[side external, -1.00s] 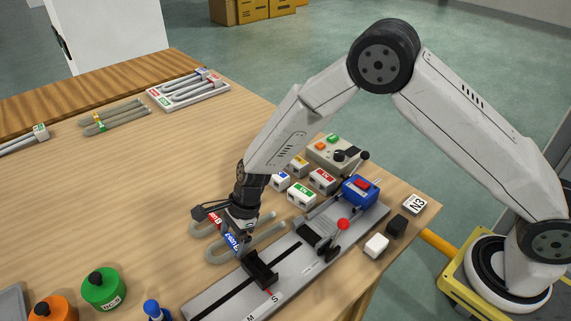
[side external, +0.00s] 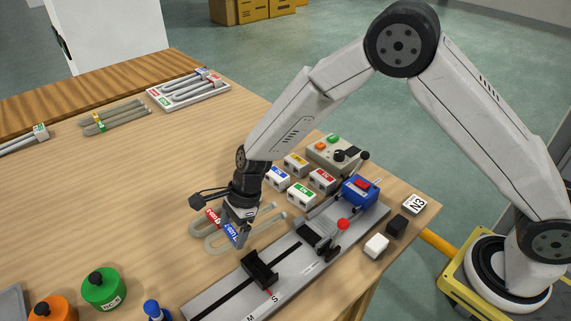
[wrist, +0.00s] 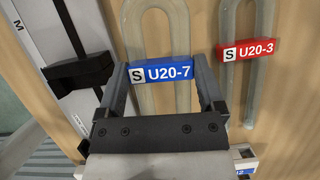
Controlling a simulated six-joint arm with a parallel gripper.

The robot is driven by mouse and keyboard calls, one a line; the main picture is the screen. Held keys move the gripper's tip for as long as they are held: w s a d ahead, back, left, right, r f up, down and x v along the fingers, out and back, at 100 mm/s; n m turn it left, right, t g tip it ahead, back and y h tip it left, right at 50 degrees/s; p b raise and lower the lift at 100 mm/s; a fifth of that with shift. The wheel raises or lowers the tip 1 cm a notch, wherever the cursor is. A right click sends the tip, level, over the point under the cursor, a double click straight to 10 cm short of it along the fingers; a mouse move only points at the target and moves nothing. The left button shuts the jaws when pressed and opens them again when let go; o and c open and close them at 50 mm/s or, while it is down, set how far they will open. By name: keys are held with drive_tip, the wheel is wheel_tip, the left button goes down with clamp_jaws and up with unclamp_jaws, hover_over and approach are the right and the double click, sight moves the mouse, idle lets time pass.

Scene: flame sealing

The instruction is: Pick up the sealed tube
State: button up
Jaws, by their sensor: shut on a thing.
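A grey U-shaped tube (side external: 262,225) with a blue tag reading U20-7 is in my gripper (side external: 234,230). In the wrist view my gripper (wrist: 158,72) has one finger at each end of the blue tag (wrist: 168,72), and the tube's legs (wrist: 183,30) run beneath it. The tube lies nearly level, close above the table by the grey rail; the exact gap is hard to tell. A similar tube with a red U20-3 tag (wrist: 248,50) lies right beside it, also partly visible in the side view (side external: 197,225).
The grey rail fixture (side external: 215,300) with a black block (side external: 260,270) and a red-knobbed lever (side external: 343,224) runs alongside. Several small labelled boxes (side external: 301,194) and a control box (side external: 333,153) stand behind. The table's middle left is clear.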

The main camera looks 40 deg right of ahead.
drive_tip(key=s+d+r, duration=0.5)
drive_tip(key=s+r, duration=0.4)
drive_tip(key=s, duration=0.3)
drive_tip(key=shift+s+d+r, duration=0.2)
drive_tip(key=shift+s, duration=0.05)
idle(0.6)
drive_tip(key=shift+n, duration=0.4)
drive_tip(key=w+f, duration=0.1)
drive_tip(key=w+d+f, duration=0.1)
drive_tip(key=f, duration=0.1)
drive_tip(key=shift+w+f, duration=0.15)
drive_tip(key=shift+w, duration=0.2)
drive_tip(key=shift+f, duration=0.2)
drive_tip(key=shift+f, duration=3.4)
